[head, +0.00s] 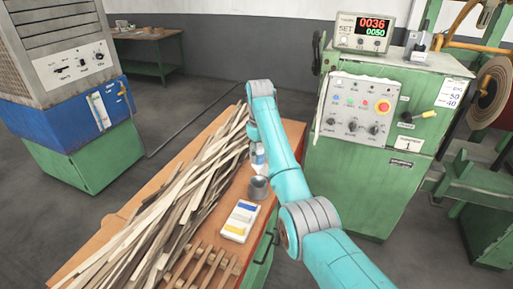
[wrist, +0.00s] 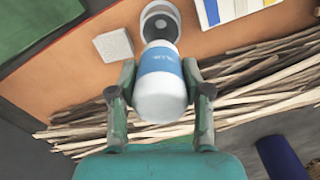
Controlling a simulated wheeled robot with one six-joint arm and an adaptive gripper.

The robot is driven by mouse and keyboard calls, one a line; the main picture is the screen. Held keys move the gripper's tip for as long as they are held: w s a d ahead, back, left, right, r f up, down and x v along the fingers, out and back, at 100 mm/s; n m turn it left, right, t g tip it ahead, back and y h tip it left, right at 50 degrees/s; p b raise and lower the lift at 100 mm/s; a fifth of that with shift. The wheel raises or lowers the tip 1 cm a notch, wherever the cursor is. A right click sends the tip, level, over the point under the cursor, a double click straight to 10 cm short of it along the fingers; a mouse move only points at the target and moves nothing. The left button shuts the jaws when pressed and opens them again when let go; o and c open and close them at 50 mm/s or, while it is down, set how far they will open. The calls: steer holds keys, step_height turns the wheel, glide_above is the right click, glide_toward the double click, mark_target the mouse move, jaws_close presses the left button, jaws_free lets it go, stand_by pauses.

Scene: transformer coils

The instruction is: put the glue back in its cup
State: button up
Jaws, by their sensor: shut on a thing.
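The glue bottle, white with a blue label band, is between my gripper's fingers (wrist: 160,82) in the wrist view (wrist: 160,82). My gripper is shut on it. The bottle also shows in the head view (head: 258,156), partly hidden by my arm, which also hides most of the gripper. The round grey metal cup (head: 258,188) stands on the orange bench top, nearer than the bottle in the head view. In the wrist view, the cup (wrist: 151,12) is just beyond the bottle's far end, which overlaps it; I cannot tell whether they touch.
A white tray with yellow and blue pieces (head: 240,220) lies beside the cup. A pile of long wooden strips (head: 180,205) covers much of the bench (head: 215,125). A pale square block (wrist: 114,45) lies near the cup. A green control cabinet (head: 345,185) stands to the right.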

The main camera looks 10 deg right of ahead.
steer(key=shift+f, duration=4.1)
steer(key=o, duration=1.3)
steer(key=shift+r, duration=3.75)
